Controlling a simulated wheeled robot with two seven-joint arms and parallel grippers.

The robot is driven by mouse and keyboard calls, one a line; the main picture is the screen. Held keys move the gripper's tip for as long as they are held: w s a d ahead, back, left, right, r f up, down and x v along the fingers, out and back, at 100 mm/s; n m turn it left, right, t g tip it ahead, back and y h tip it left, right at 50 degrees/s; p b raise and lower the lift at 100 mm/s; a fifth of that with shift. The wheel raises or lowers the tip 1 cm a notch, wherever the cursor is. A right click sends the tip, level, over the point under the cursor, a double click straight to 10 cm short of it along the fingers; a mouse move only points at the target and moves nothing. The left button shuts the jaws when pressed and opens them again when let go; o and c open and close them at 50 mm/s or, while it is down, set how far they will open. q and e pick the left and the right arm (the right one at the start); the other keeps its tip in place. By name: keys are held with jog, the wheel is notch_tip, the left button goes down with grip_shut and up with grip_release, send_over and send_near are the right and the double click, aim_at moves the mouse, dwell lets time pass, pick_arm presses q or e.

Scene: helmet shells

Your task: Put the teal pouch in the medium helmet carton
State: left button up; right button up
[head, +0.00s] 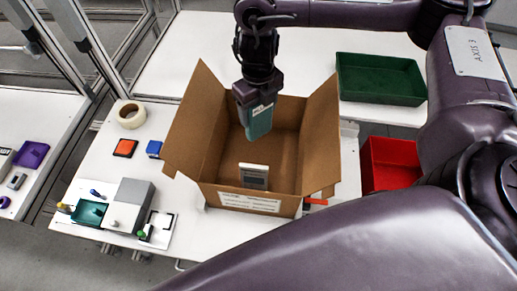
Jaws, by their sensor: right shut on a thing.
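An open brown carton (185,150) stands on the white table, its flaps spread outward, with a printed label on its front wall. My right gripper (255,100) hangs over the carton's opening and is shut on the teal pouch (259,122). The pouch hangs upright below the fingers, within the carton's outline; how far down it reaches is hard to tell. A small grey-white item (254,175) shows inside the carton near the front wall. My left gripper is not in view.
A green tray (380,60) stands behind right and a red bin (385,165) to the right. Left of the carton are a tape roll (131,115), an orange pad (125,148), a blue block (154,149) and a grey box (132,193). Metal framing rises at the left.

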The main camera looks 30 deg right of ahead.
aim_at(259, 127)
notch_tip(259, 127, down, 19)
jog(key=b, duration=0.4)
jog(key=shift+f+b, duration=0.2)
jog(key=shift+b, duration=0.15)
jog(key=shift+f, duration=0.2)
jog(key=o, duration=1)
jog(key=shift+r, duration=0.15)
notch_tip(259, 127, up, 12)
jog(key=p, duration=0.3)
jog(key=shift+r, duration=0.1)
